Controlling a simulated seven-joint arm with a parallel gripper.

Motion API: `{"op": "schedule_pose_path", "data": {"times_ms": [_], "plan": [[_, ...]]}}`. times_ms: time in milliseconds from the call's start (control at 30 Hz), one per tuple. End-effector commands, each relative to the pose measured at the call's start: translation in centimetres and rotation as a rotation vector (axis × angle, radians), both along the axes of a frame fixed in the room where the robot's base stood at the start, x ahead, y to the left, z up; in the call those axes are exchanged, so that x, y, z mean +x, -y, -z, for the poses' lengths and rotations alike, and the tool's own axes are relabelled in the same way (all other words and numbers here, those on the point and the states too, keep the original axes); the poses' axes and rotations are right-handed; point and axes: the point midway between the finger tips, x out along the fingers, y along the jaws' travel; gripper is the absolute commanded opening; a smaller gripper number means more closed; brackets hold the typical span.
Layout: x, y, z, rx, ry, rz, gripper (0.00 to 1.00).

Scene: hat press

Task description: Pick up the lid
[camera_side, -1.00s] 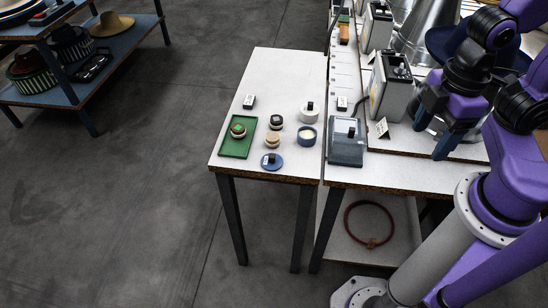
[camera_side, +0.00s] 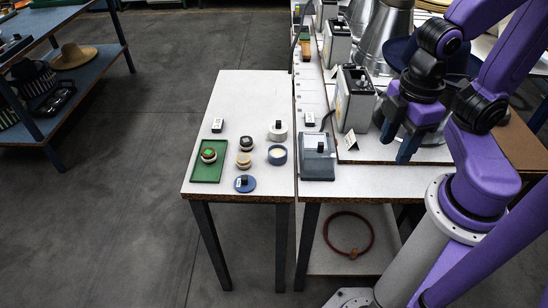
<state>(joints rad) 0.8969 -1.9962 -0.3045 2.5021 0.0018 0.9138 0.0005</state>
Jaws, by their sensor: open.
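A round blue lid (camera_side: 250,186) with a dark knob lies on the white side table (camera_side: 238,95), near its front edge. A small blue tub (camera_side: 278,158) with pale contents stands uncovered just behind it and to the right. My gripper (camera_side: 396,147) is open and empty. It points down over the bench to the right, well away from the lid, with a grey box between it and the side table.
A green tray (camera_side: 208,174) holds a small round item. Several other small round containers stand close behind the lid. A grey device (camera_side: 317,165) and a grey box (camera_side: 354,100) stand on the bench (camera_side: 358,182). The back of the side table is clear.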

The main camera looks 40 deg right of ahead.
Motion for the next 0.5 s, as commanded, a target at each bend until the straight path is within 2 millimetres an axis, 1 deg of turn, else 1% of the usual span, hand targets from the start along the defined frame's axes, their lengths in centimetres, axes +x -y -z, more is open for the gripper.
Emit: {"op": "schedule_pose_path", "data": {"times_ms": [233, 300, 367, 467, 500], "plan": [[0.0, 0.0, 0.0, 0.0, 0.0, 0.002, 0.49], [0.3, -0.2, 0.0, -0.001, -0.001, 0.017, 0.49], [0.8, -0.6, 0.0, 0.0, -0.002, 0.046, 0.49], [2.4, -1.7, -0.1, -0.003, -0.004, 0.138, 0.49], [3.2, -2.3, -0.1, -0.002, -0.005, 0.186, 0.49]]}}
